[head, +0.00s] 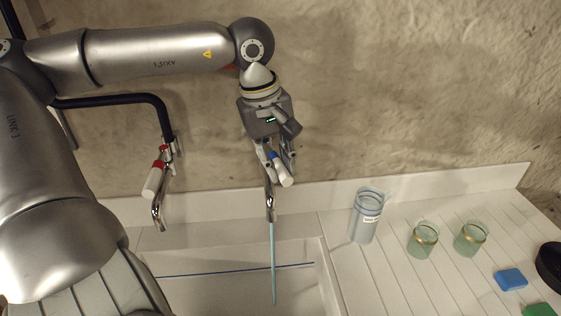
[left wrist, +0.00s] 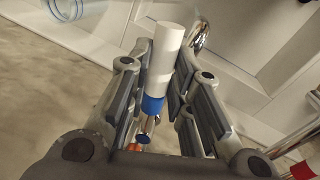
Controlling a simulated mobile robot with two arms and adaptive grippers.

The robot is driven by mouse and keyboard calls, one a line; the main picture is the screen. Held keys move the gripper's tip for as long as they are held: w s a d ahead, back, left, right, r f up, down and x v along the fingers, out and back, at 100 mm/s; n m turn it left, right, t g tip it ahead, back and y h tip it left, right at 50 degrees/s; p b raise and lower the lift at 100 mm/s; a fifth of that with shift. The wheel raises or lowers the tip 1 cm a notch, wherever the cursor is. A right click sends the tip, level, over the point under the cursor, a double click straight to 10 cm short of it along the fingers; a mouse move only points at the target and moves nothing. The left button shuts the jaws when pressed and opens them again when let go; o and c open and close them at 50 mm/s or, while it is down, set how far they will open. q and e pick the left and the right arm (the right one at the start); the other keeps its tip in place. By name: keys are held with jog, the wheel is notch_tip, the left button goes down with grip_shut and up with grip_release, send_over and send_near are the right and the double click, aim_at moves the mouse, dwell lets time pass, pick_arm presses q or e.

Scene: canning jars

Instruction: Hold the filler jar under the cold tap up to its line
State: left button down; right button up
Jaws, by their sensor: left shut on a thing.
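The cold tap's white lever with a blue band (head: 284,175) sits between the fingers of my left gripper (head: 277,158), which is shut on it. In the left wrist view the lever (left wrist: 164,55) shows between the two fingers (left wrist: 160,80). A thin pale-blue stream of water (head: 273,260) falls from the cold spout (head: 270,205) into the sink. The filler jar (head: 363,222), clear with a white label, stands upright on the drainboard right of the sink, apart from the stream. Its label is too small to read. My right gripper is not in view.
The white sink (head: 205,292) has a thin blue line across it. A red-banded tap (head: 153,182) stands to the left. Two green-tinted jars (head: 423,240) (head: 470,238), a blue block (head: 511,279), a green piece (head: 540,310) and a dark round thing (head: 551,266) are on the drainboard.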

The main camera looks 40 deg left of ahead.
pick_arm(q)
jog(key=c, duration=1.3)
grip_release()
notch_tip(320, 180, up, 12)
jog(key=s+a, duration=0.1)
jog(key=s, duration=0.1)
jog(key=shift+s+f, duration=0.1)
jog(key=shift+f, duration=0.05)
